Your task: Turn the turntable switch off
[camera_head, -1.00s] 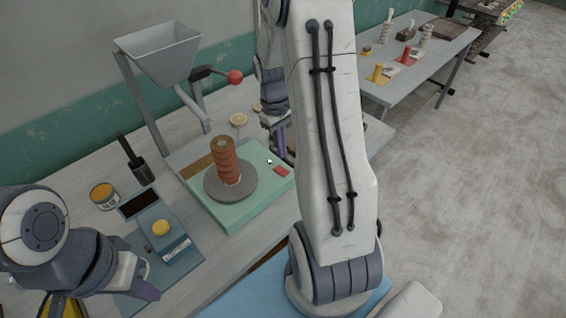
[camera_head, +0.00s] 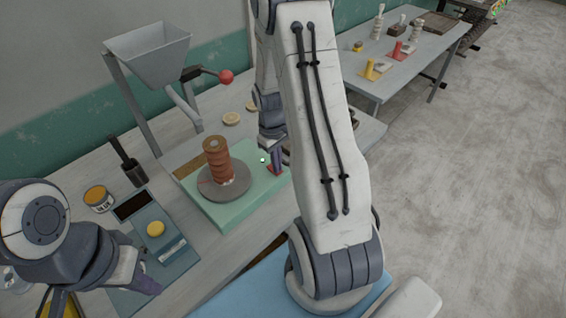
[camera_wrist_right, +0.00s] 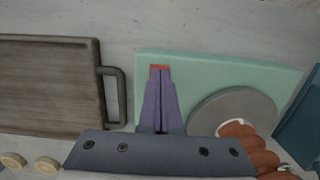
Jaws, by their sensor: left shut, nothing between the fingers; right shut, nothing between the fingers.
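The turntable has a pale green base (camera_head: 232,212) and a round grey disc (camera_head: 238,187), with a reddish-brown ringed clay piece (camera_head: 217,160) upright on it. Its red switch (camera_head: 273,170) is at the base's right end, partly behind my right gripper (camera_head: 277,167). A small pale green dot (camera_head: 262,160) shows beside it. In the right wrist view, my shut right gripper (camera_wrist_right: 160,70) is over the base, its tips at the red switch (camera_wrist_right: 159,66); I cannot tell whether they touch. My left gripper (camera_head: 150,287) is shut and empty at lower left.
A blue scale-like device (camera_head: 172,270) with a yellow disc, a yellow tin (camera_head: 98,198) and a dark tool holder (camera_head: 135,172) stand left of the turntable. A hopper (camera_head: 150,45) stands behind. A wooden board (camera_wrist_right: 50,88) lies beside the base.

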